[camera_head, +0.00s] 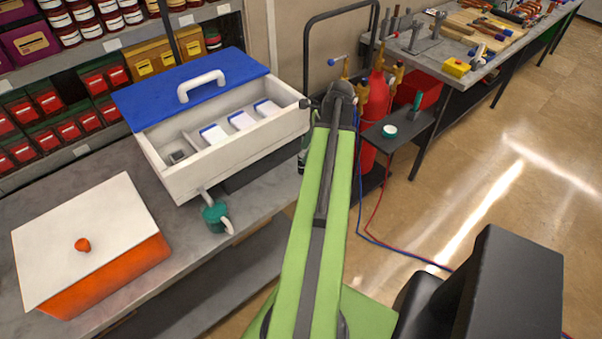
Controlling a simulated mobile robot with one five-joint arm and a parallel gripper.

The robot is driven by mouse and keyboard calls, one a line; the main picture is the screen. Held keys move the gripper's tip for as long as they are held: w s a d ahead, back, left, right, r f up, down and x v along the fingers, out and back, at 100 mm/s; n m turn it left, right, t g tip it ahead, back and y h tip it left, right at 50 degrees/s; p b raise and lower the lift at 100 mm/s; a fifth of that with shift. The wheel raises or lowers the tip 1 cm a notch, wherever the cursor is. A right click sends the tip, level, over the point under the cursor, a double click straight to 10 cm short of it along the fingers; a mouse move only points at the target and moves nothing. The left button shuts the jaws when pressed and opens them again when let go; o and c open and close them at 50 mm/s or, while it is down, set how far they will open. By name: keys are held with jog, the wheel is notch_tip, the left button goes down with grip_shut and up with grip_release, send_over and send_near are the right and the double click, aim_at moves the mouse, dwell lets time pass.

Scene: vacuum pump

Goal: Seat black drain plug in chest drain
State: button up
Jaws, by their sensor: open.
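The white chest (246,149) stands on the grey bench at left centre, with its blue lid (190,88) pushed back and its inside open to view. A small dark grey piece (178,156) lies in its left compartment; I cannot tell whether it is the black drain plug. A teal fitting (215,213) with white pipe ends sits at the chest's front lower edge, by the bench edge. The drain hole is not clear to see. My green arm reaches up the middle, just right of the chest. I cannot make out my gripper's fingers.
An orange box (120,270) with a white lid (87,238) and orange knob stands at the left front. Shelves with jars and cartons are behind. A red cylinder (377,105) and a tool bench (440,55) are beyond my arm. The floor (500,180) at right is clear.

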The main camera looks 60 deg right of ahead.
jog(key=b+x, duration=0.5)
jog(key=shift+d+f, duration=0.2)
jog(key=shift+f, duration=0.1)
jog(key=shift+r, duration=0.2)
jog(key=shift+c, duration=0.3)
grip_shut()
